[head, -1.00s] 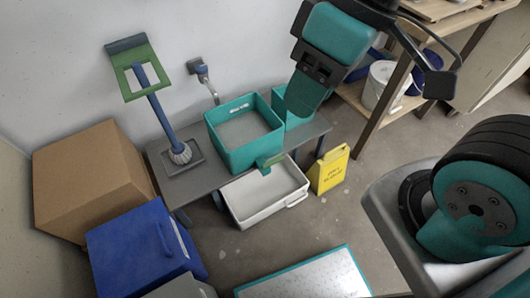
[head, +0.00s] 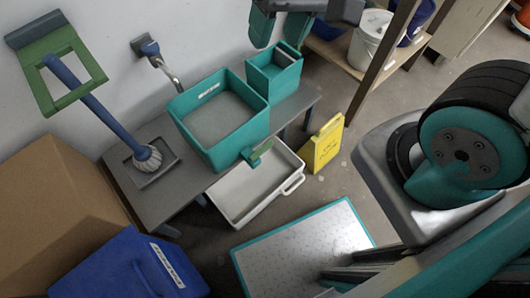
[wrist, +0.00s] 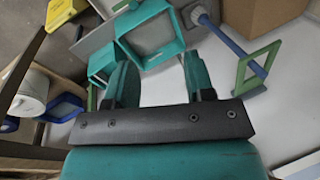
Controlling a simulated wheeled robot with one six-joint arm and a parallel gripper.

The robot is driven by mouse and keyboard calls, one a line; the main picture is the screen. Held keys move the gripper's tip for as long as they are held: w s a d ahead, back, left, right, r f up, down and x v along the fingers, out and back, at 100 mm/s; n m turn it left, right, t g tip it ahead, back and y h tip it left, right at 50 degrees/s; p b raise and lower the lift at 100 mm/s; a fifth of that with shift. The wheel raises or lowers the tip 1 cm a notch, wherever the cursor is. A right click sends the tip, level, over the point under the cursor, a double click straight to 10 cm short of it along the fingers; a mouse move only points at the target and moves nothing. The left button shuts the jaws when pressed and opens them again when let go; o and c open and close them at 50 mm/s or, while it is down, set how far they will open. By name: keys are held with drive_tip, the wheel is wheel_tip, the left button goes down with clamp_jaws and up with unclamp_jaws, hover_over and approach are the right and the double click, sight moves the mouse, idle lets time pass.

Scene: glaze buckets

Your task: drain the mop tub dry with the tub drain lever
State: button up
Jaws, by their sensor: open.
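The teal mop tub (head: 218,158) stands on a grey bench, and its top also shows in the wrist view (wrist: 123,24). Its inside shows a flat grey surface; I cannot tell whether that is water or the floor of the tub. A green lever (head: 260,152), apparently the tub drain lever, sits low on the tub's front right, above a white tray (head: 242,216). My gripper (head: 277,40) is open and empty at the top of the head view, above and behind the tub and apart from the lever. Its spread fingers show in the wrist view (wrist: 158,64).
A smaller teal bin (head: 274,84) stands beside the tub. A tap (head: 158,62) is on the wall. A blue-handled mop (head: 90,108) stands left, near a cardboard box (head: 55,200) and blue bin (head: 125,268). A yellow sign (head: 322,146) stands right. A teal-edged panel (head: 305,250) lies in front.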

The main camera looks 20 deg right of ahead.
drive_tip(key=w+d+f+m+h+b, duration=0.1)
drive_tip(key=w+f+m+b, duration=0.3)
drive_tip(key=f+b, duration=0.5)
drive_tip(key=w+d+f+m+h+b, duration=0.1)
drive_tip(key=w+f+m+b, duration=0.3)
drive_tip(key=f, duration=1)
drive_tip(key=m+h+b, duration=0.1)
drive_tip(key=m+b, duration=0.6)
drive_tip(key=b, duration=0.6)
approach(265, 147)
wheel_tip(265, 147, down, 9)
drive_tip(key=b, duration=0.8)
drive_tip(key=shift+w+a+b, duration=0.1)
drive_tip(key=shift+b, duration=0.3)
drive_tip(key=shift+r, duration=0.1)
clamp_jaws()
